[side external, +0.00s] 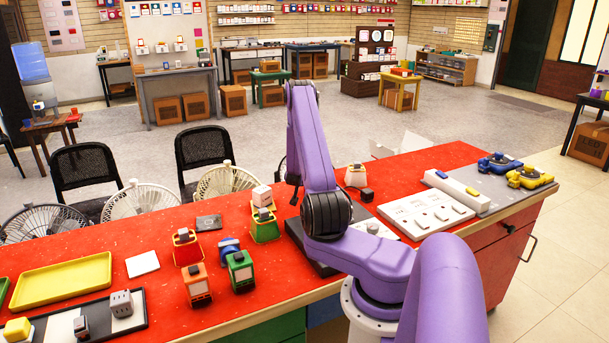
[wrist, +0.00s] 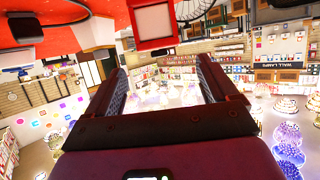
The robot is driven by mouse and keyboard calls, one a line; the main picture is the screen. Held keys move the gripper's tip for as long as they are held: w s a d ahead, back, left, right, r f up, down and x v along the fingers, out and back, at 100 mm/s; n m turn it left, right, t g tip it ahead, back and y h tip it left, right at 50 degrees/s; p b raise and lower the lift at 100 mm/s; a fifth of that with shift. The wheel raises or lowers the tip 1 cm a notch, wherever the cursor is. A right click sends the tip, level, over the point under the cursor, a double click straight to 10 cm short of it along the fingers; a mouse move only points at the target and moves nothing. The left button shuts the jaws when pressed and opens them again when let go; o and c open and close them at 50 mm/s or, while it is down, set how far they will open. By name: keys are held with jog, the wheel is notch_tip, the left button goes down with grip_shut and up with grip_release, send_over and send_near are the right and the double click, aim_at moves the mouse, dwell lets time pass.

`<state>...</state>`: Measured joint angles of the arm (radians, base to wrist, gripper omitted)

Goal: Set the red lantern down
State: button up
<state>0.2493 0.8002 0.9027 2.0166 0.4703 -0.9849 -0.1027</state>
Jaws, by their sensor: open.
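In the side view a red lantern (side external: 187,250) with a dark top stands upright on the red table, left of my arm. In the wrist view, which is upside down, a red-framed block with a pale panel (wrist: 155,22) shows at the top, past the fingertips; it looks like a lantern, but I cannot tell which one. My gripper (wrist: 160,65) has its two fingers spread, with nothing between them. In the side view my gripper is mostly hidden behind my arm.
A yellow tray (side external: 62,278) lies to the left. A white card (side external: 142,263) lies beside it, with clear red tabletop around.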

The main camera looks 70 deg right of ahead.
jog(key=w+v, duration=0.1)
jog(key=v, duration=0.6)
jog(key=w+a+r+n+t+y, duration=0.2)
jog(key=w+a+n+t+y, duration=0.4)
jog(key=w+a, duration=0.95)
jog(key=w+a+r+n+y, duration=0.1)
jog(key=a+n+y, duration=0.2)
jog(key=a, duration=0.6)
jog(key=w+a+r+n+y, duration=0.1)
jog(key=w+a+n+y, duration=0.2)
jog(key=a, duration=0.6)
jog(key=s+a+r+n+g+y, duration=0.3)
jog(key=s+a+n, duration=0.5)
jog(key=s+a, duration=0.7)
jog(key=s+r+n+g, duration=0.1)
jog(key=s+n, duration=0.3)
jog(key=s, duration=0.6)
jog(key=s+r+n+g+h, duration=0.1)
jog(key=s+n+g, duration=0.2)
jog(key=s, duration=0.6)
jog(key=shift+s+a+r+n, duration=0.25)
jog(key=shift+s+r+n, duration=0.15)
jog(key=shift+n, duration=0.8)
